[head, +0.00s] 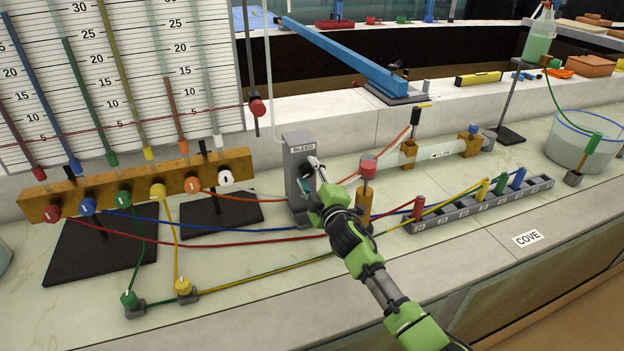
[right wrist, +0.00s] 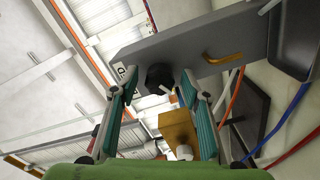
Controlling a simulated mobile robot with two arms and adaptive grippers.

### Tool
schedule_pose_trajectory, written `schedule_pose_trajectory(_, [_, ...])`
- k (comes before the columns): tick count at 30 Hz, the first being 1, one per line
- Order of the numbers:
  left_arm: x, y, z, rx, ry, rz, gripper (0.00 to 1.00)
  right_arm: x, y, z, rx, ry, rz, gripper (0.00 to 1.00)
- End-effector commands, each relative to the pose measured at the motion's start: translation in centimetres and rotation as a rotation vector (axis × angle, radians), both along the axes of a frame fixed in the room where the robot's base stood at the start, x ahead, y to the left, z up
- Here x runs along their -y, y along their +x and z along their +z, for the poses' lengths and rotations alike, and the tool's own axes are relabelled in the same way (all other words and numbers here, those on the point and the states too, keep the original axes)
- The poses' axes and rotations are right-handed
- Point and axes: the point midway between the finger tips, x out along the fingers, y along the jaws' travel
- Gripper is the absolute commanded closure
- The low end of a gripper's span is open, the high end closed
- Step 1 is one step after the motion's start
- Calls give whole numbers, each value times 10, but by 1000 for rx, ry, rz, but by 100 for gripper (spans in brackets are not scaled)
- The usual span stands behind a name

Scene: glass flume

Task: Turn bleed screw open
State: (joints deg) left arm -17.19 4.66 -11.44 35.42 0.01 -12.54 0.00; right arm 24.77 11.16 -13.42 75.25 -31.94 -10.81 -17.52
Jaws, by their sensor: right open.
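The bleed block (head: 299,152) is a grey upright post labelled BLEED, near the middle of the head view. In the right wrist view its grey body (right wrist: 215,45) crosses the top, and a dark round bleed screw knob (right wrist: 160,77) stands out from it. My right gripper (head: 312,180) is at the front of the block in the head view and hides part of it, including the screw. In the right wrist view my right gripper (right wrist: 155,88) is open, with one finger on each side of the knob. Contact cannot be made out. My left gripper is not in view.
A wooden manifold (head: 120,188) with coloured tubes and a scale board stands at the left. A numbered grey rack (head: 455,218) lies right of my arm. Red, blue and yellow tubes run across the bench around the block. The front bench edge (head: 450,265) is mostly clear.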

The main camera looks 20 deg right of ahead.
Motion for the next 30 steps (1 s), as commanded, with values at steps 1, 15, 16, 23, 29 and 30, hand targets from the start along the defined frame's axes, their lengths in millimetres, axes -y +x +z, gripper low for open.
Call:
schedule_pose_trajectory(1, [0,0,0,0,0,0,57,0,-2,-1,-1,0,0,57])
schedule_pose_trajectory(15, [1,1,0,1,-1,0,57,2,-70,-2,-3,-1,1,57])
schedule_pose_trajectory(16, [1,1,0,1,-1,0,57,2,-75,-2,-3,-1,1,57])
schedule_pose_trajectory(23, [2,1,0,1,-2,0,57,4,-108,-2,-3,-1,0,57])
schedule_pose_trajectory(29, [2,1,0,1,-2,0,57,4,-119,-1,-2,-1,0,57])
schedule_pose_trajectory(30, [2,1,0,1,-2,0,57,4,-120,-1,-1,-1,0,57])
